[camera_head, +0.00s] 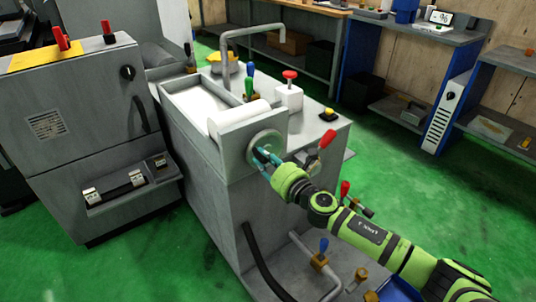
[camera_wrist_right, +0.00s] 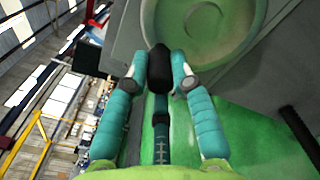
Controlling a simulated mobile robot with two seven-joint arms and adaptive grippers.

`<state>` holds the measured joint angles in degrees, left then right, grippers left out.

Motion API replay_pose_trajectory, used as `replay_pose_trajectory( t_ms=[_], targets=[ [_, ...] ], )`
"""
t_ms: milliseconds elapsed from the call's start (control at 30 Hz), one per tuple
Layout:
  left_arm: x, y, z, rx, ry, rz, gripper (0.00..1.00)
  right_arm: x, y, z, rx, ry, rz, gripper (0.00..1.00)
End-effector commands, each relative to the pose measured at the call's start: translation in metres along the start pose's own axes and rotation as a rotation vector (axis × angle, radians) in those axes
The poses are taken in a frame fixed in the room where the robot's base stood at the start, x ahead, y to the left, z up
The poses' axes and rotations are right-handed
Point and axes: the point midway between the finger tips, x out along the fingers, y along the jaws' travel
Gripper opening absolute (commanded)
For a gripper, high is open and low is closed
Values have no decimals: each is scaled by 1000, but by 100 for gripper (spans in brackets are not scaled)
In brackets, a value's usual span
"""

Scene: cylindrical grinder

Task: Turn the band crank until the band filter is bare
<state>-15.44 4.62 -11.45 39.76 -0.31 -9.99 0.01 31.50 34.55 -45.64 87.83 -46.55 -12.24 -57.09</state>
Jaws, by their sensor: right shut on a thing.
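The band filter (camera_head: 195,102) is a grey trough on top of a grey tank in the camera_head view, with a white sheet in it. A white roll (camera_head: 238,117) lies across its near end. The band crank (camera_head: 266,143) is a round grey disc on the end by the roll. It also shows as a large disc in the wrist view (camera_wrist_right: 205,28). My right gripper (camera_head: 261,156) is at the disc's lower edge, its teal fingers shut on the crank's black handle (camera_wrist_right: 159,68). My left gripper is in neither view.
A bent grey pipe (camera_head: 245,35) rises behind the trough. A grey machine (camera_head: 80,130) stands left. Green floor (camera_head: 430,190) is clear to the right.

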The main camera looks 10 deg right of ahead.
Motion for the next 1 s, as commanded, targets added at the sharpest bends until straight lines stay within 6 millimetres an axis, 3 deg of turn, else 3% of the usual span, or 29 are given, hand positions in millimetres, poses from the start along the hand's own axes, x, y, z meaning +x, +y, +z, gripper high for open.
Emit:
replay_pose_trajectory(
  t_ms=[600, 1000],
  targets=[
    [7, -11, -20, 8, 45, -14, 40, 0, -10, -28, -566, -1, -2, 0],
    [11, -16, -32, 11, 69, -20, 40, 0, -17, -36, -781, -1, -3, 0]
  ],
)
